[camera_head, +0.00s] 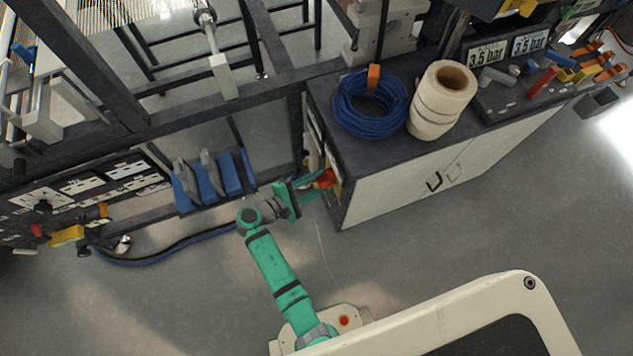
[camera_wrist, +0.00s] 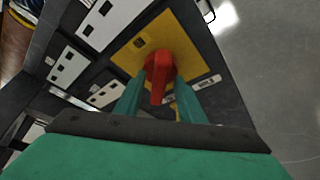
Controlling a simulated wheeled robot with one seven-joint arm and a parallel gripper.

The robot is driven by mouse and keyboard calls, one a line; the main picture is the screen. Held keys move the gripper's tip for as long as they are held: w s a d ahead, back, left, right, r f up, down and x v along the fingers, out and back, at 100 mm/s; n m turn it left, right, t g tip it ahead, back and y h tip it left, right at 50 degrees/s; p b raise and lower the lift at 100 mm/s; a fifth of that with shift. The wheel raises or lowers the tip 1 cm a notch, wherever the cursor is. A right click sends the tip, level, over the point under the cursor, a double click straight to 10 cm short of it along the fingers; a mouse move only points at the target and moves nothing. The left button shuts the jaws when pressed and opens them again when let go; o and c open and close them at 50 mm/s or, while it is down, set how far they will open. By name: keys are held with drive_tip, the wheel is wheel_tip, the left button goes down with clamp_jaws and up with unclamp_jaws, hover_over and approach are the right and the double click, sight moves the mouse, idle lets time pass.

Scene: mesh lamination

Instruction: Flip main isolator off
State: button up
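The main isolator is a red rotary handle (camera_wrist: 159,77) on a yellow plate (camera_wrist: 125,58), on a dark panel in the wrist view. Its grip points down toward my gripper in that picture. In the head view the red handle (camera_head: 326,179) shows at the left end of the white cabinet. My gripper (camera_head: 311,188) reaches it from the left. In the wrist view my gripper (camera_wrist: 160,92) has its two teal fingers spread, one on each side of the handle. They look slightly apart from it; contact at the tips is hard to tell.
The cabinet (camera_head: 400,185) carries a blue hose coil (camera_head: 370,103) and white rolls (camera_head: 441,100). Blue blocks (camera_head: 215,177) on the machine frame lie left of my gripper. A dark hose (camera_head: 160,257) runs along the floor. White-labelled panel parts (camera_wrist: 68,67) sit beside the yellow plate.

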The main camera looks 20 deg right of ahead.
drive_tip(key=shift+c, duration=0.6)
clamp_jaws()
drive_tip(key=m, duration=0.1)
drive_tip(key=m+t, duration=0.1)
drive_tip(key=shift+a+f+m+t+h, duration=0.15)
drive_tip(key=shift+m+t+h, duration=0.15)
drive_tip(key=shift+m+h, duration=0.1)
drive_tip(key=m+t+h, duration=0.1)
drive_tip(key=m, duration=0.3)
drive_tip(key=shift+s+f, duration=0.1)
drive_tip(key=shift+f, duration=0.05)
